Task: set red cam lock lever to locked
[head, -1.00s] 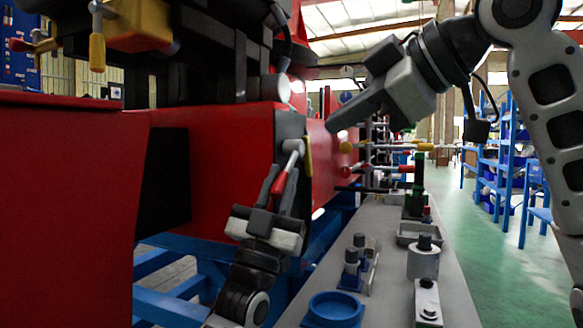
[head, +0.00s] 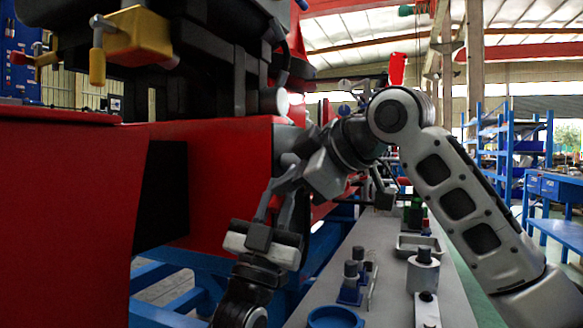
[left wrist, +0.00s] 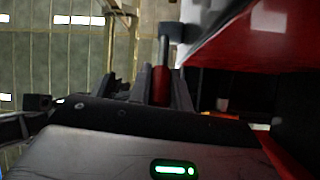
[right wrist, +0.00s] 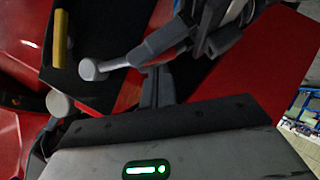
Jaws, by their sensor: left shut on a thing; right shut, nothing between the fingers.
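The red cam lock lever has a red grip (left wrist: 161,86) on a grey shaft. In the left wrist view the grip sits between the fingers of my left gripper (left wrist: 161,92), which is shut on it. The lever's round grey hub and shaft (right wrist: 110,64) show in the right wrist view. My left gripper also shows in the head view (head: 268,204). My right gripper (right wrist: 157,86) is shut and empty, close to the lever and the left fingers; contact cannot be told. In the head view my right gripper (head: 278,186) overlaps the lever and hides its grip.
A yellow handle (right wrist: 60,38) stands beside the lever on a dark plate. The red machine body (head: 215,180) is to the left. A grey bench (head: 385,260) with a blue round dish (head: 335,317), a grey cylinder (head: 423,270) and other fixtures runs along the right.

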